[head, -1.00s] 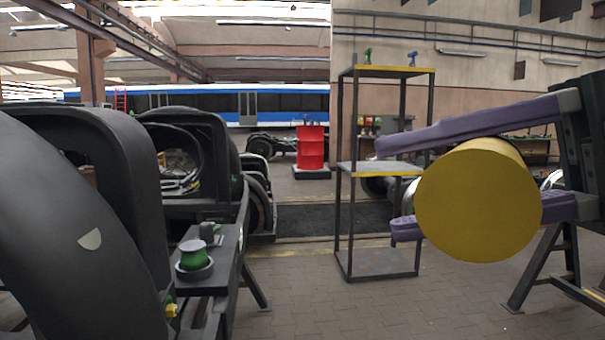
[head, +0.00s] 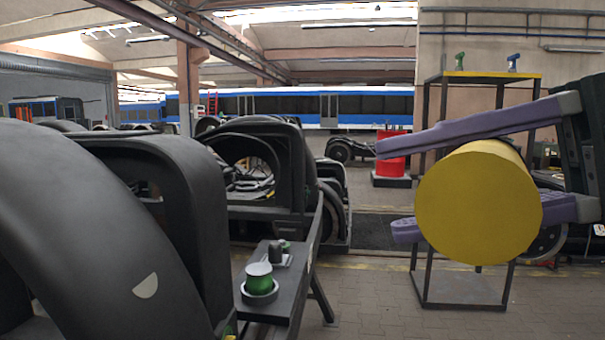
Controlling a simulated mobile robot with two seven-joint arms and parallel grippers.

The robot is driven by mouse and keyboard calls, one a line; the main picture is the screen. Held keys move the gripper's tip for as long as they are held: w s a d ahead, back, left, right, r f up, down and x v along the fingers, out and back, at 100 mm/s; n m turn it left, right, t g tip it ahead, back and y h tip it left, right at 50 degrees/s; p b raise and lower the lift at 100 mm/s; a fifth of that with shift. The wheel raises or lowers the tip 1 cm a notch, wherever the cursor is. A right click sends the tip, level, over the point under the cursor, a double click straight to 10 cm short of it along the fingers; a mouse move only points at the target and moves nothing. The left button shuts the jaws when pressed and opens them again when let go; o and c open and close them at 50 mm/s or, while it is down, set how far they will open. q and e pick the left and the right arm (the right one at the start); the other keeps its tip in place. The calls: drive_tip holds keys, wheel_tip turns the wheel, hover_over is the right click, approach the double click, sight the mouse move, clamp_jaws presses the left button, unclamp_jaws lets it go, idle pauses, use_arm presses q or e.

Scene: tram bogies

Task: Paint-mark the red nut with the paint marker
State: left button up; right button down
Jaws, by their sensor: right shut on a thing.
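My right gripper (head: 392,190) comes in from the right with two purple fingers. It is shut on a thick yellow cylinder (head: 478,205), seen end-on, which seems to be the paint marker. The cylinder is held in the air close to the camera; its far end and any tip are hidden. I cannot make out the red nut in this view. My left gripper is not in view.
A large black wheel (head: 90,230) and bogie frame fill the left. A narrow dark ledge (head: 250,312) holds a green-and-white pot (head: 259,278). Paved floor between is clear.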

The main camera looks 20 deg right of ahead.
drive_tip(key=w+d+f+n+t+h+b, duration=0.1)
drive_tip(key=w+d+f+n+h+b, duration=0.1)
drive_tip(key=f, duration=0.9)
drive_tip(key=w+d+f+n+t+h+b, duration=0.1)
drive_tip(key=w+f+n+h+b, duration=0.3)
drive_tip(key=f, duration=0.7)
drive_tip(key=w+d+f+n+t+h+b, duration=0.2)
drive_tip(key=w+d+f+n+h+b, duration=0.1)
drive_tip(key=f, duration=0.8)
drive_tip(key=w+d+n+b, duration=0.1)
drive_tip(key=w+n+b, duration=0.1)
drive_tip(key=w+b, duration=0.1)
drive_tip(key=shift+b, duration=0.75)
drive_tip(key=shift+w, duration=0.1)
drive_tip(key=shift+p, duration=0.3)
